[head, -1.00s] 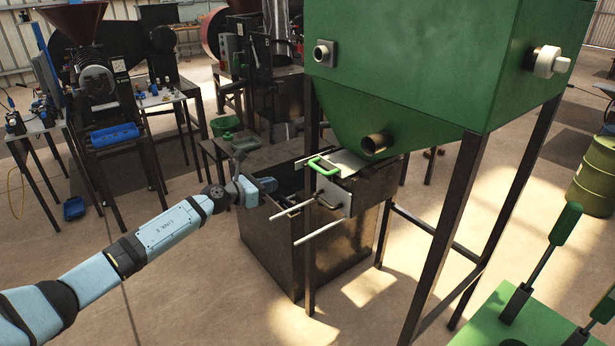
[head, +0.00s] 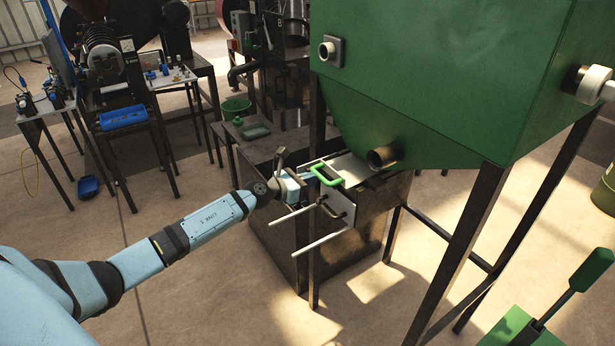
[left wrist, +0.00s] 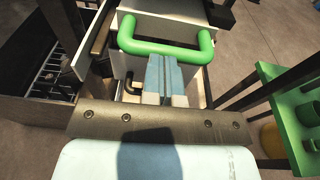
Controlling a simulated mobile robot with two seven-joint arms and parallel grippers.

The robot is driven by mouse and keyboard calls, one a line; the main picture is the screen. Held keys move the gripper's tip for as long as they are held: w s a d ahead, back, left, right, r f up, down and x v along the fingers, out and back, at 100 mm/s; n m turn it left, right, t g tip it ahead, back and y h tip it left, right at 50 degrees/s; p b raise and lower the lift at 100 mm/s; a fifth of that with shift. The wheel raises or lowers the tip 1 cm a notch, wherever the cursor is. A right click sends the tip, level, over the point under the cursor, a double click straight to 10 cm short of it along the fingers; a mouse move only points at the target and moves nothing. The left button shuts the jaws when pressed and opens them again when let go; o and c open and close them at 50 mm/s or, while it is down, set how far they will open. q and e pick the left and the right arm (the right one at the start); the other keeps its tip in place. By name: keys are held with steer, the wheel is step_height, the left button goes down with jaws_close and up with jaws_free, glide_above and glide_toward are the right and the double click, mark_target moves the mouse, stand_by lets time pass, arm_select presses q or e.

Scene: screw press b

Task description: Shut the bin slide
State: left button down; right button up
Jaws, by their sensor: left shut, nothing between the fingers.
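The bin slide is a pale metal plate (head: 351,168) under the green bin (head: 440,75), part of it sticking out. Its green handle (head: 326,177) stands at the near end. In the left wrist view the handle (left wrist: 165,48) is a green arch fixed to the plate (left wrist: 170,10). My left gripper (head: 307,180) is just to the left of the handle. Its blue fingers (left wrist: 164,75) are shut and empty, with their tips at the handle bar. I cannot tell whether they touch it. My right gripper is not in view.
A lower slide with a dark handle (head: 334,209) and two pale rails (head: 320,241) sits below the green handle. A dark open box (head: 275,235) stands underneath. Bin legs (head: 468,235) rise on the right. A green lever grip (head: 590,268) is at lower right.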

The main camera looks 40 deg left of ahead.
mark_target(331, 170)
arm_select(q)
steer(key=shift+s, duration=0.15)
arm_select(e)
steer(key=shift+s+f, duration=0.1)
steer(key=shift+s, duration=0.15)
arm_select(q)
steer(key=x, duration=0.3)
steer(key=b+x, duration=0.1)
steer(key=x, duration=0.2)
steer(key=r+x, duration=0.1)
steer(key=x, duration=0.1)
steer(key=shift+w+d, duration=0.2)
steer(key=shift+w, duration=0.25)
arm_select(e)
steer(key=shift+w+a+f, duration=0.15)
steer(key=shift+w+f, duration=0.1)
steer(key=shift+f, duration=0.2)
arm_select(q)
steer(key=shift+r, duration=0.2)
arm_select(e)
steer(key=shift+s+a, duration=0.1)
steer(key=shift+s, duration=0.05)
